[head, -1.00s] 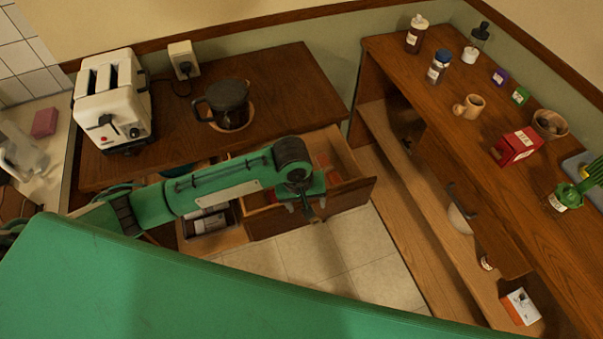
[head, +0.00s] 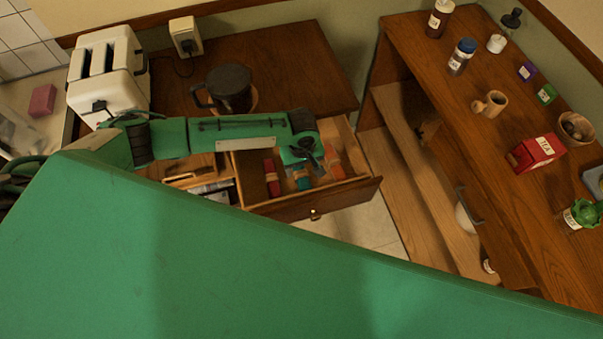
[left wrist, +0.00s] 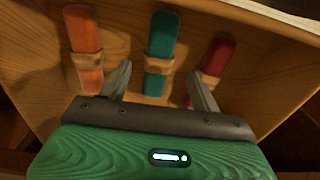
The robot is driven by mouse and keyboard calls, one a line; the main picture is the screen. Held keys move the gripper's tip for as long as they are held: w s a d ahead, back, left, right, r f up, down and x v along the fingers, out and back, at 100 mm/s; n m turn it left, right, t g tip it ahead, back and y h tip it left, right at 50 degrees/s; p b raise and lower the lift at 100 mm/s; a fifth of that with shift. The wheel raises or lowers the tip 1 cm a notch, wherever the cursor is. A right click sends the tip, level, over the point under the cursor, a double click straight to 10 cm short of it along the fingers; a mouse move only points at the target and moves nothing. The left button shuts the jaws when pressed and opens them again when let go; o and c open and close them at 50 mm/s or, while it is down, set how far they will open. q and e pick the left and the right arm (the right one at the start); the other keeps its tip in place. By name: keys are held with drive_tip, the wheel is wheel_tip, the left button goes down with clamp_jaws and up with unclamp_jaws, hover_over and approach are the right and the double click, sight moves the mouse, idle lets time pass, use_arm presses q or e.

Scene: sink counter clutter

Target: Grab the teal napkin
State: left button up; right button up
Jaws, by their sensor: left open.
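The teal napkin (head: 302,178) lies in the open drawer (head: 330,203) between a red napkin (head: 271,179) and an orange napkin (head: 333,161). In the left wrist view, the teal napkin (left wrist: 161,40) is rolled, with a tan band around its middle, and lies between the orange napkin (left wrist: 82,35) and the red napkin (left wrist: 217,58). My left gripper (head: 308,158) is over the drawer, open and empty. In the left wrist view its fingers (left wrist: 160,72) are spread to either side of the teal napkin's lower part; I cannot tell the height gap. My right gripper is out of view.
The drawer's walls and front surround the napkins. A wooden shelf counter (head: 450,110) with jars and small boxes is at the right. Bare floor shows before the drawer.

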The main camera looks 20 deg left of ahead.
sight(302, 178)
use_arm(q)
drive_tip(key=shift+s+f+p, duration=0.1)
drive_tip(key=shift+f+p, duration=0.3)
drive_tip(key=shift+f, duration=0.1)
wheel_tip(302, 178, down, 3)
drive_tip(key=shift+f+p, duration=0.2)
drive_tip(key=shift+p, duration=0.25)
drive_tip(key=shift+d+f, duration=0.1)
drive_tip(key=shift+f, duration=0.3)
drive_tip(key=c, duration=1.1)
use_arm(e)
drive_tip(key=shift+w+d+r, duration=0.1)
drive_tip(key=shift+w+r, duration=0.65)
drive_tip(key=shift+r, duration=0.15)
